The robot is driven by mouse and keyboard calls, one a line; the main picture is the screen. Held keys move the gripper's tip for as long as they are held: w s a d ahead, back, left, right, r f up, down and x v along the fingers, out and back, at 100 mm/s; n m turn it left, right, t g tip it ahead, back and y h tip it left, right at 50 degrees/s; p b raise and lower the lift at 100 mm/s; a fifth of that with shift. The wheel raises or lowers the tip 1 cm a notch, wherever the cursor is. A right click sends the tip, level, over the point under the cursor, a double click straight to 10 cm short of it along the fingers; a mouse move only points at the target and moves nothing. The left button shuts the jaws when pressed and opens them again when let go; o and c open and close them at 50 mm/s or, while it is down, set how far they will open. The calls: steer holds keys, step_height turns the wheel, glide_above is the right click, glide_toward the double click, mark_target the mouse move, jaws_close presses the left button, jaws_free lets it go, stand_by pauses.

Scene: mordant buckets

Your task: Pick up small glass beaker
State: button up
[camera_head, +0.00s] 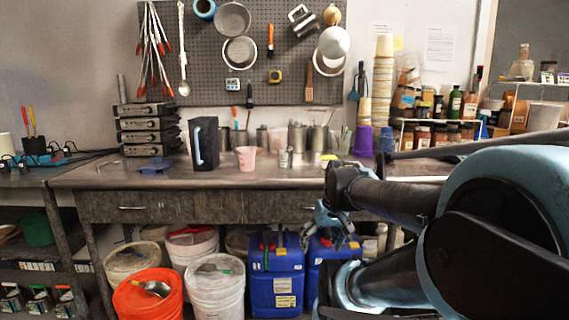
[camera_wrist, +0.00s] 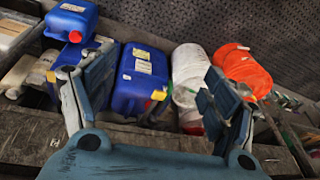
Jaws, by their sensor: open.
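I cannot pick out the small glass beaker for certain. A small clear vessel (camera_head: 285,158) stands on the workbench (camera_head: 110,178), just right of a pink cup (camera_head: 246,158), and may be it; it is too small to tell. My gripper (camera_head: 334,226) is at the bench's front edge, right of and lower than that vessel in the head view, and apart from it. In the wrist view my gripper (camera_wrist: 155,88) shows its two fingers wide apart with nothing between them. That view shows containers under the bench and no beaker that I can make out.
Blue canisters (camera_head: 277,275), white buckets (camera_head: 214,290) and an orange bucket (camera_head: 148,298) stand below the bench. A black pitcher (camera_head: 204,145) stands left of the pink cup. Metal containers and a purple cup (camera_head: 363,140) stand at the back. The front left benchtop is mostly clear.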

steer(key=w+a+r+n+t+y, duration=0.1)
steer(key=w+a+r+n+y, duration=0.15)
steer(key=w+r, duration=0.4)
steer(key=n+t+y, duration=0.4)
steer(key=t+y, duration=0.1)
steer(key=t, duration=0.1)
glide_toward(290, 159)
steer(key=shift+h, duration=0.25)
steer(key=x, duration=0.8)
steer(key=shift+a, duration=0.25)
steer(key=shift+w+r+x, duration=0.15)
steer(key=shift+r+x, duration=0.05)
steer(key=shift+x, duration=1.15)
steer(key=shift+w+r+x, duration=0.1)
steer(key=shift+r+x, duration=0.1)
steer(key=shift+x, duration=1.15)
steer(key=shift+d, duration=0.1)
steer(key=shift+c, duration=0.6)
steer(key=c, duration=1.3)
